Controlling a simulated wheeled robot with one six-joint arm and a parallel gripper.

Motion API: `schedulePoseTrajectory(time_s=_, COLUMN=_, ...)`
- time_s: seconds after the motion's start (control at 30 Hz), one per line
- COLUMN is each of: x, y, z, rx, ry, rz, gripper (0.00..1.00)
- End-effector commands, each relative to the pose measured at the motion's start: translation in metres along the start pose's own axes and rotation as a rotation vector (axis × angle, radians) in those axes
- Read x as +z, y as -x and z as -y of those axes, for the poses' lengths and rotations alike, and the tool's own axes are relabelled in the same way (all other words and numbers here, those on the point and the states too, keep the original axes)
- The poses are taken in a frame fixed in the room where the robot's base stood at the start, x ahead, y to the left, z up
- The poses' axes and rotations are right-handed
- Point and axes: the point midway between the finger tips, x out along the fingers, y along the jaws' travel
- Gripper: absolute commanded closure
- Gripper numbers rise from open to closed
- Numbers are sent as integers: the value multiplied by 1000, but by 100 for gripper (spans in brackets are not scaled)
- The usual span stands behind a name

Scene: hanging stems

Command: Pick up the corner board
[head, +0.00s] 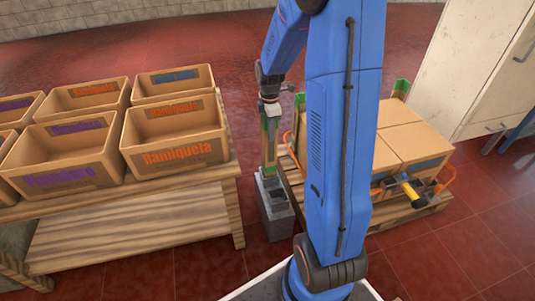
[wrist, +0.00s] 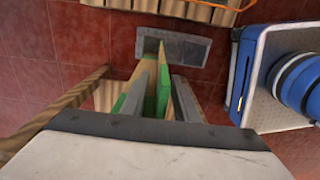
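A corner board (head: 269,140), tan with green parts, stands nearly upright in a grey hollow block (head: 277,214) on the floor. My gripper (head: 270,100) points down at the board's upper end, left of my blue arm. In the wrist view, my gripper's (wrist: 163,92) two grey fingers lie on either side of the board's right green flange (wrist: 164,90). The other flange (wrist: 119,104) is left of the left finger. Whether the fingers press on the board is not clear. The grey block (wrist: 190,50) shows beyond the fingertips.
A wooden table (head: 130,238) with several open crates (head: 175,147) stands at left, close to the block. A pale cabinet (head: 480,60) stands behind.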

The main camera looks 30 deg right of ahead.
Motion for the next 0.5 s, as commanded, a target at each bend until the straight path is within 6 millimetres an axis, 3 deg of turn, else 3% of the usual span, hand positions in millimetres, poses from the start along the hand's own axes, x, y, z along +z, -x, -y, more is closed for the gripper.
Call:
schedulePoseTrajectory(time_s=0.23, x=0, y=-1, z=0, rx=1, ry=0, rz=0, gripper=73)
schedulePoseTrajectory(time_s=0.33, x=0, y=-1, z=0, rx=1, ry=0, rz=0, gripper=97)
schedulePoseTrajectory(time_s=0.37, x=0, y=-1, z=0, rx=1, ry=0, rz=0, gripper=100)
schedulePoseTrajectory(time_s=0.5, x=0, y=-1, z=0, rx=1, ry=0, rz=0, gripper=100)
